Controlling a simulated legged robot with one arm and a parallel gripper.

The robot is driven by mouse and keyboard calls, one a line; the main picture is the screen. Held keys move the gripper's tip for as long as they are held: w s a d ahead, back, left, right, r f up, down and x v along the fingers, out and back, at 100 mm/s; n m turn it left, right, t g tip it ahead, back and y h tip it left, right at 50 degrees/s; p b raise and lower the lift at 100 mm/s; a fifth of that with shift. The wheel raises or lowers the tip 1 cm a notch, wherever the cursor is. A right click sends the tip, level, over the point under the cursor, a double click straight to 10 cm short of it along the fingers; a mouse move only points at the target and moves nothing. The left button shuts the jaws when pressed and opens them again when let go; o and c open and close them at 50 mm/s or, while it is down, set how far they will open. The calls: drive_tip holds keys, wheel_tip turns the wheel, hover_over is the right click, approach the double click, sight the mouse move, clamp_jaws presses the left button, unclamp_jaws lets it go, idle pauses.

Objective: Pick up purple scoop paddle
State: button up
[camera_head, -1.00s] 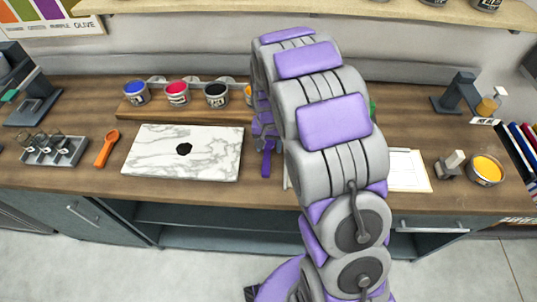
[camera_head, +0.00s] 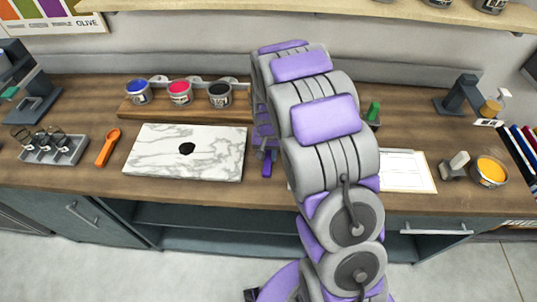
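My purple and grey arm rises through the middle of the view, reaching over the wooden bench. My gripper is at the far end of the arm, left of its links and mostly hidden by them, so its fingers do not show clearly. A small purple piece shows just right of the marble slab, low over the bench or on it. I cannot tell whether this is the purple scoop paddle or part of my gripper. No other purple paddle shows clearly.
The marble slab (camera_head: 215,165) with a black ink blob lies left of my arm. An orange scoop (camera_head: 107,148) and a grey tray (camera_head: 45,157) are farther left. Ink tins (camera_head: 180,93) stand behind. A white sheet (camera_head: 405,172) and a yellow ink tin (camera_head: 489,172) are on the right.

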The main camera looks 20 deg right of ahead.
drive_tip(key=shift+d, duration=0.25)
drive_tip(key=shift+c, duration=1.4)
drive_tip(key=shift+d, duration=0.4)
clamp_jaws()
drive_tip(key=shift+a+r, duration=0.1)
drive_tip(key=shift+a, duration=0.2)
drive_tip(key=shift+a+r, duration=0.2)
drive_tip(key=shift+r, duration=0.35)
drive_tip(key=r, duration=0.1)
drive_tip(key=r+p, duration=0.1)
drive_tip(key=shift+d+r, duration=0.25)
drive_tip(key=shift+r, duration=0.1)
drive_tip(key=s+a, duration=0.1)
drive_tip(key=s, duration=0.4)
drive_tip(key=s+a+p, duration=0.1)
drive_tip(key=s, duration=0.4)
drive_tip(key=s+a+r+p, duration=0.1)
drive_tip(key=s+a, duration=0.1)
drive_tip(key=s, duration=0.3)
drive_tip(key=shift+s, duration=0.25)
drive_tip(key=shift+o, duration=1.2)
unclamp_jaws()
clamp_jaws()
